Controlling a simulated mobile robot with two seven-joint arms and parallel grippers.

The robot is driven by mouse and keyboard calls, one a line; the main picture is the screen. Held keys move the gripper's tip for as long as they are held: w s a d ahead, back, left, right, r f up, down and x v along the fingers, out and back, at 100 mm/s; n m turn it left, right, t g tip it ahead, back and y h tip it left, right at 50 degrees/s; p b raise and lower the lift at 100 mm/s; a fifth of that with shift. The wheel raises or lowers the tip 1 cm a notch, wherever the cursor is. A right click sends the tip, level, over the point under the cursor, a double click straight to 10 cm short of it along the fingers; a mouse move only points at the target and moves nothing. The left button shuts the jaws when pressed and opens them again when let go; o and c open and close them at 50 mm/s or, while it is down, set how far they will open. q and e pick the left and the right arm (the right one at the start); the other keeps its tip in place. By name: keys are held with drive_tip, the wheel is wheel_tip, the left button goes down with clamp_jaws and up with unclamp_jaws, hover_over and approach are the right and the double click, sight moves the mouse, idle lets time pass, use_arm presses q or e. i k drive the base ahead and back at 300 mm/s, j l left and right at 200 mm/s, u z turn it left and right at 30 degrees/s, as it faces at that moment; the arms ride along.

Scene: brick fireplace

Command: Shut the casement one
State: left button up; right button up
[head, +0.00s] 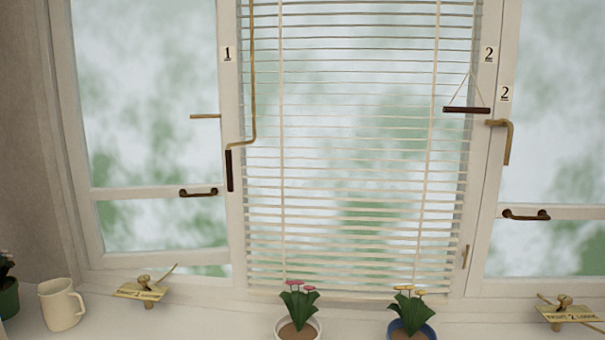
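Casement one, the white-framed left window (160,192), stands under a black "1" label (227,54) on the post to its right. Neither of my grippers is in view.
A slatted blind (350,150) fills the middle, with a brass crank (254,80) and a hanging pull bar (467,109). Casement two (555,212) is at the right, its brass lever (508,145) pointing down. A mug (61,304) and flowerpots (298,328) (411,329) line the sill.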

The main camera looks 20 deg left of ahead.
sight(87, 195)
drive_tip(key=u, duration=1.6)
